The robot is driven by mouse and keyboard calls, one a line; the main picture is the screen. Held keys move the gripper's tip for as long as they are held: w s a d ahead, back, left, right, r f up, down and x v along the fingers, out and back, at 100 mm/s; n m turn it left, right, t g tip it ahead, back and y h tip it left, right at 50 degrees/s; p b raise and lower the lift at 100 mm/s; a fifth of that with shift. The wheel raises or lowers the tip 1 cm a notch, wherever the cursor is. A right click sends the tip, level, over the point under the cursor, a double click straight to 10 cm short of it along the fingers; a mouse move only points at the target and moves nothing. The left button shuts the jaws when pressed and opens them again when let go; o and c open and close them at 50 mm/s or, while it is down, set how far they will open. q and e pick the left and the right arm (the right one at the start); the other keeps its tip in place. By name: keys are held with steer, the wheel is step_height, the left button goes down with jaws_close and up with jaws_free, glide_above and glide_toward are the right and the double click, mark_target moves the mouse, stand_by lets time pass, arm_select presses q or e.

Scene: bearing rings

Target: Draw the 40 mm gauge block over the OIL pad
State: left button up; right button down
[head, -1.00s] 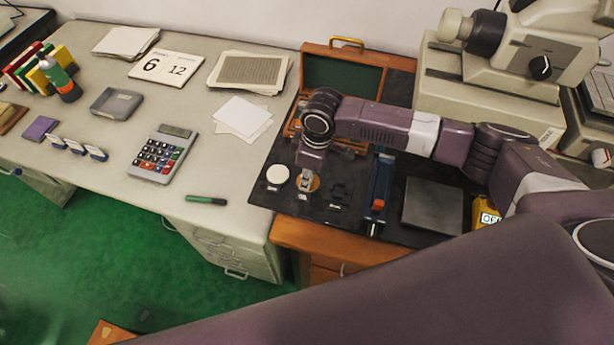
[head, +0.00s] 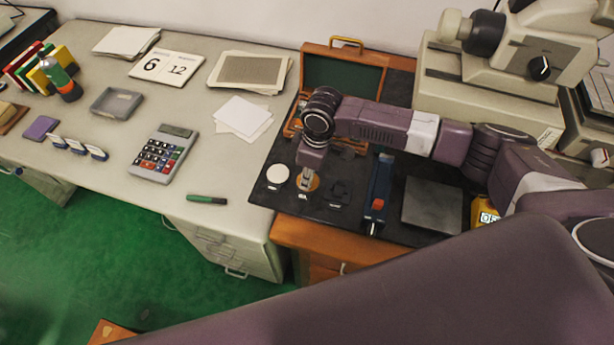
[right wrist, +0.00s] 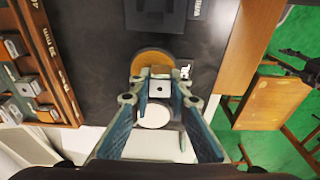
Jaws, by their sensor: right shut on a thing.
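My right gripper (head: 306,184) points down at the round amber-brown pad (head: 315,182) on the black mat (head: 262,198). In the right wrist view the gripper (right wrist: 159,84) is shut on a small shiny metal block, the gauge block (right wrist: 159,89). The amber pad (right wrist: 152,57) lies right at the fingertips; I cannot tell whether the block touches it. A small label (right wrist: 185,70) beside the pad is too small to read. A white round pad (head: 278,174) is left of the gripper. My left gripper is out of view.
An open wooden case (head: 388,61) stands behind the mat; its marked block slots (right wrist: 20,85) show in the wrist view. Right of the pads are a dark pad (head: 340,193), a blue device (head: 380,180) and a grey plate (head: 432,205). The grey desk is open around the green marker (head: 206,199).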

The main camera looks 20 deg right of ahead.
steer(key=shift+w+d, duration=0.55)
steer(key=shift+w, duration=0.3)
steer(key=shift+s+a+p, duration=0.35)
steer(key=shift+s+p, duration=0.1)
steer(key=shift+p, duration=0.15)
step_height(320, 180, up, 5)
steer(key=p, duration=0.5)
steer(key=shift+w+d, duration=0.1)
stand_by(0.6)
